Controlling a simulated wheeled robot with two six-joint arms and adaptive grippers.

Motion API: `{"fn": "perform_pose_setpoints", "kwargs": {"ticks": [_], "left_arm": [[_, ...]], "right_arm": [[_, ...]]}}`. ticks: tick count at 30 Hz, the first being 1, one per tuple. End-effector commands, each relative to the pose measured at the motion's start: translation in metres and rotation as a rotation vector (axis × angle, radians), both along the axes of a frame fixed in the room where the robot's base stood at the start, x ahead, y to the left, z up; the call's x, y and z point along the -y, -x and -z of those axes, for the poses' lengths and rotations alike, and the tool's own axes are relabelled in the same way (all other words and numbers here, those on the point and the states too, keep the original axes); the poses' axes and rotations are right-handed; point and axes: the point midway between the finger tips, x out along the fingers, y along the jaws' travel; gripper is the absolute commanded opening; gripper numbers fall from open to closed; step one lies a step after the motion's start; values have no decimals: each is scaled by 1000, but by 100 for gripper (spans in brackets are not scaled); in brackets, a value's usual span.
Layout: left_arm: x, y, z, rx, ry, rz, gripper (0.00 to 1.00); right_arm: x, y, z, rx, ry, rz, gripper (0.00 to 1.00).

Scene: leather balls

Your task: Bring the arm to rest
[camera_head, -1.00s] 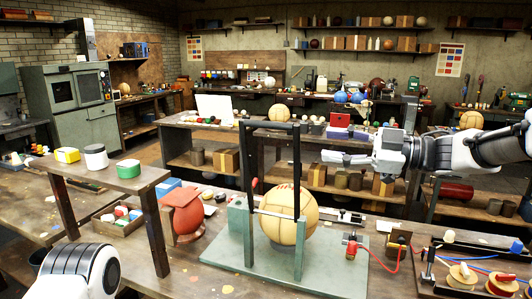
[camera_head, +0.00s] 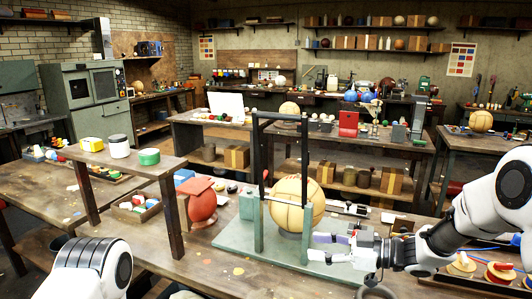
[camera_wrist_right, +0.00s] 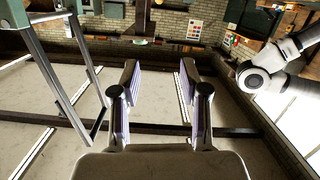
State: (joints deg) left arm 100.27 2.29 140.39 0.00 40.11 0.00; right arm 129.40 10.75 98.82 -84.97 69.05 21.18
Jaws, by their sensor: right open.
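My right gripper (camera_head: 320,247) reaches in from the right in the head view, low over the green board of the ball stand. Its two fingers are apart with nothing between them. In the right wrist view its fingers (camera_wrist_right: 160,78) are also apart and empty. A tan leather ball (camera_head: 293,205) sits behind the uprights of the dark stand frame (camera_head: 258,160), to the left of and behind the gripper. Whether the gripper touches the board or frame cannot be told. A white link of my left arm shows at the lower left; the left gripper is out of view.
A small raised bench (camera_head: 150,168) carries several jars. Spools (camera_head: 500,272) and coloured wires lie at the right, by my arm. Brown tabletop (camera_head: 205,268) is clear at the front.

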Motion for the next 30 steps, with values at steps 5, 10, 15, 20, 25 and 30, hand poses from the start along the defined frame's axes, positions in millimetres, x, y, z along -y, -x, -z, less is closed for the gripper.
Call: {"fn": "perform_pose_setpoints", "kwargs": {"ticks": [5, 10, 15, 20, 25, 30], "left_arm": [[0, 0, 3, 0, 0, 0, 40], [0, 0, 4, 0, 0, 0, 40], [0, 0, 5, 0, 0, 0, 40], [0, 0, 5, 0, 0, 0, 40], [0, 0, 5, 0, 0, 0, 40], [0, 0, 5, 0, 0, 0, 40]], "right_arm": [[-6, 48, 155, -390, -9, 219, 44], [14, 136, 282, -757, 107, 503, 44], [58, 258, 359, -1090, 350, 800, 44], [108, 348, 362, -1290, 597, 1050, 44], [127, 373, 360, -1343, 707, 1115, 44], [127, 373, 360, -1343, 707, 1115, 44]]}}
